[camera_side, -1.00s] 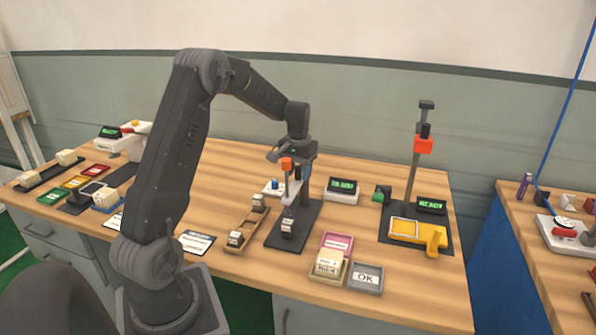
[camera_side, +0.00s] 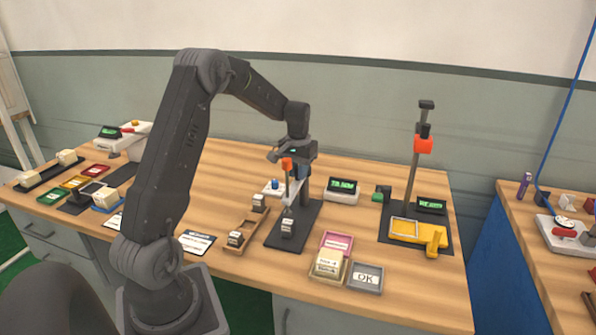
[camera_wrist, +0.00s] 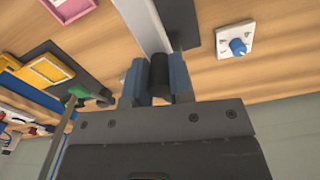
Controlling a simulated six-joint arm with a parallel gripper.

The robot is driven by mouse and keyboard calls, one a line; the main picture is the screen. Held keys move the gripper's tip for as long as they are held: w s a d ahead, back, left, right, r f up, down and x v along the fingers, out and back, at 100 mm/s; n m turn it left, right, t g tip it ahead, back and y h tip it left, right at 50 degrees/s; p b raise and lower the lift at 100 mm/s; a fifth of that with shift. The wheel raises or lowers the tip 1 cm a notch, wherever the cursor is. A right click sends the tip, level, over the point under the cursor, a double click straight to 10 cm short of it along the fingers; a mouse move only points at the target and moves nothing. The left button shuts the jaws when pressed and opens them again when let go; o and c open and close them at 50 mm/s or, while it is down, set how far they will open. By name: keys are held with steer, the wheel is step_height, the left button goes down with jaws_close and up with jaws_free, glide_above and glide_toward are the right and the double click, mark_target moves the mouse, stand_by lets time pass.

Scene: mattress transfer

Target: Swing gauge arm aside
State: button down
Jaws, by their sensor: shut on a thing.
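My gripper (camera_wrist: 160,78) is shut on a short black peg (camera_wrist: 161,70) in the wrist view, with a blue fingertip on each side. A pale grey bar (camera_wrist: 145,25), which looks like the gauge arm, runs from the peg to the top edge. In the side view my gripper (camera_side: 294,170) is at the gauge stand, above its dark base plate (camera_side: 276,236). A small orange block (camera_side: 287,163) sits in front of it on a thin rod. A small white-and-dark block (camera_side: 287,227) stands on the plate. My gripper partly hides the post and the arm.
A white unit with a blue knob (camera_wrist: 237,46) lies close by. A green-lettered display (camera_side: 343,186) stands right of the stand. A second post (camera_side: 411,185) rises at right.

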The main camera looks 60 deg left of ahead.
steer(key=shift+w+d, duration=0.1)
steer(key=w+d+n, duration=0.1)
steer(key=w+n, duration=0.6)
steer(key=n, duration=0.7)
stand_by(0.3)
steer(key=shift+w+r, duration=0.1)
steer(key=shift+w, duration=0.05)
steer(key=c, duration=1)
jaws_free()
